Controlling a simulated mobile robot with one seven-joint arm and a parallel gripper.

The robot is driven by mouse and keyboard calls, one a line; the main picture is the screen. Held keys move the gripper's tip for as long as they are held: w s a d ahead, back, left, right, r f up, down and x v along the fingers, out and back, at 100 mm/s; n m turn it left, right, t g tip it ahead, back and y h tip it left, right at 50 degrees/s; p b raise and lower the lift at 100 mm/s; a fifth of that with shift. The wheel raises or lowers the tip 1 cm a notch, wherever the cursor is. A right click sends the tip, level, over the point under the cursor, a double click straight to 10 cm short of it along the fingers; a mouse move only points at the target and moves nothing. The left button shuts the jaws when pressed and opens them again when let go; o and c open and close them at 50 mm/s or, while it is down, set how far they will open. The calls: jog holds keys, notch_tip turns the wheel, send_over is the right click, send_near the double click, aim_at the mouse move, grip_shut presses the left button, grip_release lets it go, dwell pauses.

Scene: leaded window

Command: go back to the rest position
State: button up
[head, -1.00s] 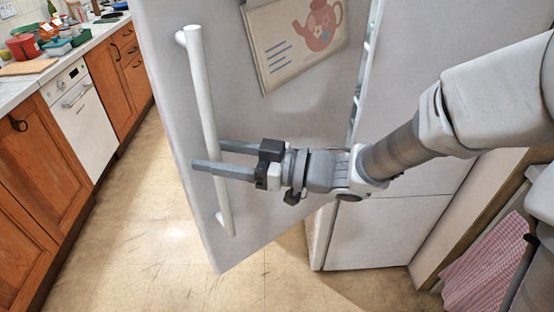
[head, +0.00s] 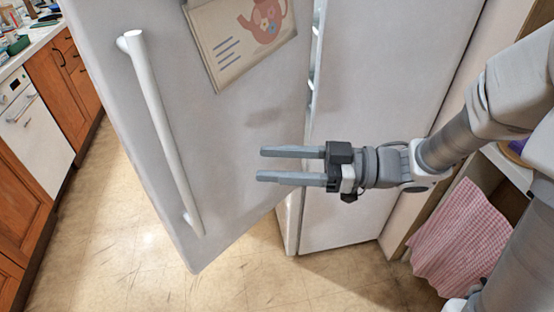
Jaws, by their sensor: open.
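My gripper (head: 260,164) is open and empty, with its two grey fingers pointing left. It is in front of the white fridge door (head: 225,165), clear of the door's long white handle (head: 165,135), which is to the left of the fingertips. The fridge door stands partly open. A gap shows between it and the fridge body (head: 385,95) on the right. My arm reaches in from the right edge of the view.
A paper with a teapot picture (head: 240,40) is on the door. A red checked cloth (head: 462,235) hangs at the lower right. Wooden cabinets (head: 22,165) and a white dishwasher (head: 32,125) line the left. The tiled floor (head: 115,235) between is clear.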

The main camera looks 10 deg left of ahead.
dwell(0.5)
jog(key=w+d+r+m+t+h+p, duration=0.1)
jog(key=w+d+r+m+t+h, duration=0.2)
jog(key=w+t, duration=0.35)
jog(key=w+d+r+m+t+h+p, duration=0.1)
jog(key=w+d+m+t+h, duration=0.25)
jog(key=w+t+h, duration=0.35)
jog(key=w+d+r+m+t+h, duration=0.1)
jog(key=d+r+m+h, duration=0.25)
jog(key=d, duration=0.45)
jog(key=s+d+m+h+p, duration=0.1)
jog(key=s+d+m+h, duration=0.25)
jog(key=d+h, duration=0.2)
jog(key=s+f+m+g+y+p, duration=0.1)
jog(key=s+m+g, duration=0.4)
jog(key=s, duration=1.2)
jog(key=shift+s+f+g, duration=0.4)
jog(key=shift+f+g, duration=0.3)
jog(key=shift+g, duration=0.45)
jog(key=shift+m, duration=0.25)
